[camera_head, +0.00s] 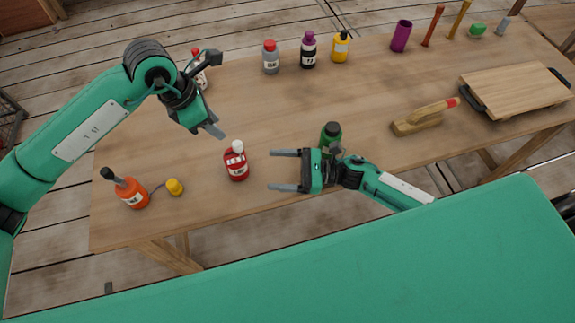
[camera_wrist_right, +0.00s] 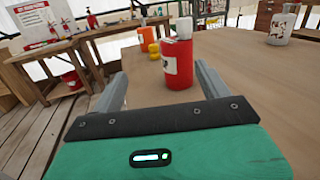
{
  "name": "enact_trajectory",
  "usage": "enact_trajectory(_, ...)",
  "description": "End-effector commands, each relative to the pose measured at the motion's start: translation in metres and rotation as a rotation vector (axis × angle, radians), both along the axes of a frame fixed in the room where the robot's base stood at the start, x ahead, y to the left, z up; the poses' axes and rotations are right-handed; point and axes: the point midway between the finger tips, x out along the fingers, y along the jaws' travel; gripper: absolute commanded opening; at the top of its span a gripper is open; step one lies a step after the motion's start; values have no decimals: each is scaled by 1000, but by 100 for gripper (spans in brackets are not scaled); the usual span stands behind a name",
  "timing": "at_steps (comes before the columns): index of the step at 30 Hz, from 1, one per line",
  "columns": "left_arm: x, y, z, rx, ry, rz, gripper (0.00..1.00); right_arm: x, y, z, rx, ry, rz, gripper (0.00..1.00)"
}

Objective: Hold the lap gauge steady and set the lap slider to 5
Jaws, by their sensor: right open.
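A red bottle (camera_head: 236,167) with a white top and a white label stands upright near the front of the table. It also shows in the right wrist view (camera_wrist_right: 181,67), ahead of the fingers. I cannot tell whether it is the lap gauge, and I make out no slider or scale. My right gripper (camera_head: 271,170) is open and empty, with its fingers pointing left at the red bottle and a gap between. My left gripper (camera_head: 211,133) hangs above the table, behind and left of the bottle; its finger opening is not clear and it holds nothing I can see.
An orange bottle (camera_head: 133,194) and a small yellow piece (camera_head: 175,187) stand at the front left. A green bottle (camera_head: 330,135) is close behind my right gripper. Several bottles line the back edge. The table's middle is clear.

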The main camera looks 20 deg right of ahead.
Motion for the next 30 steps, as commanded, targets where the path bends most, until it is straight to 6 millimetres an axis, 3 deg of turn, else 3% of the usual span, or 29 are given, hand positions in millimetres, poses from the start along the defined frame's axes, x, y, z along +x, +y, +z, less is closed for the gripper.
enact_trajectory(3, 0, 0, 0, 0, 0, 0, 36, 9, -17, -14, -37, 40, -65, 77)
enact_trajectory(8, 0, 0, 0, 0, 0, 0, 36, 16, -16, -20, -50, 55, -92, 77)
enact_trajectory(24, 0, 0, 0, 0, 0, 0, 36, 53, 74, -20, -47, 56, -91, 77)
enact_trajectory(30, 0, 0, 0, 0, 0, 0, 36, 62, 96, -20, -49, 57, -91, 77)
